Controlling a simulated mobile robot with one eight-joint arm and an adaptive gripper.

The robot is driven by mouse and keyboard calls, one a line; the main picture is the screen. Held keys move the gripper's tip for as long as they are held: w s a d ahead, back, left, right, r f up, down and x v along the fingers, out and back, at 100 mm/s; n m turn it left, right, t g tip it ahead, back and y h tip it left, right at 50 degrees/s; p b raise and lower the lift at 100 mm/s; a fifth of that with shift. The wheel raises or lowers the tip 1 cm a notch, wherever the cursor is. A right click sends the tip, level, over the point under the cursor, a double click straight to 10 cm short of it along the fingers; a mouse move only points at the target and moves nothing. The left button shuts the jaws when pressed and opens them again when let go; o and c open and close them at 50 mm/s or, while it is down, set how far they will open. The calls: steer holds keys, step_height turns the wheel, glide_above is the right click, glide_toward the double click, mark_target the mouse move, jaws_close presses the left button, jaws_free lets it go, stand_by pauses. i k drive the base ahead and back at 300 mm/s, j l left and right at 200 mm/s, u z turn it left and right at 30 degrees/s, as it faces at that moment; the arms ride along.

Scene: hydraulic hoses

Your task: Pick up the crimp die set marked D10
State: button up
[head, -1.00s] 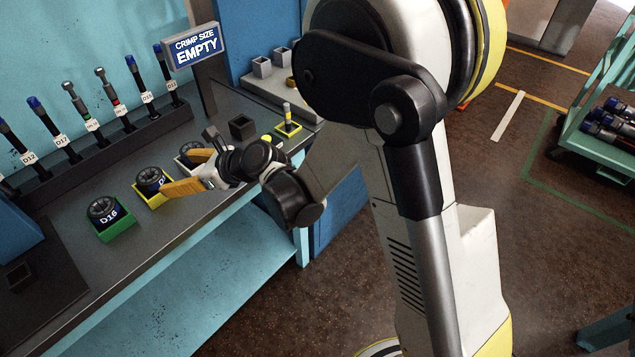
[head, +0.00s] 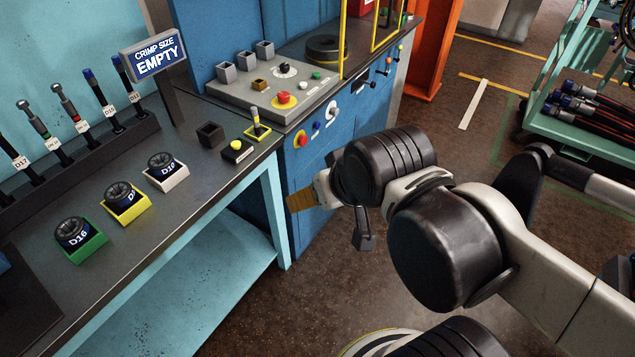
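Three round black die sets with blue labels sit in coloured trays on the grey bench. The one in the white tray (head: 170,183) at the right carries a label that seems to read D10 (head: 162,164), though the last digit is small. The die set in the yellow tray (head: 119,192) has a label only partly legible, starting D1. The die set in the green tray (head: 73,232) reads D16. My gripper (head: 302,201), with orange finger pads, is in the air right of the bench, apart from all three die sets. Nothing shows in it; its finger gap is hidden by the side view.
A sign (head: 154,54) reading CRIMP SIZE EMPTY stands behind the dies. Hoses stand in a rack (head: 90,150) at left. A small black holder (head: 210,135) and yellow-marked pieces sit near the bench corner. A grey control panel (head: 275,100) is behind my gripper.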

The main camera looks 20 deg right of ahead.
mark_target(161, 165)
steer(key=i+j+u, duration=0.15)
steer(key=j+u, duration=0.2)
steer(key=u, duration=0.15)
steer(key=i+j+u, duration=0.25)
steer(key=u, duration=0.25)
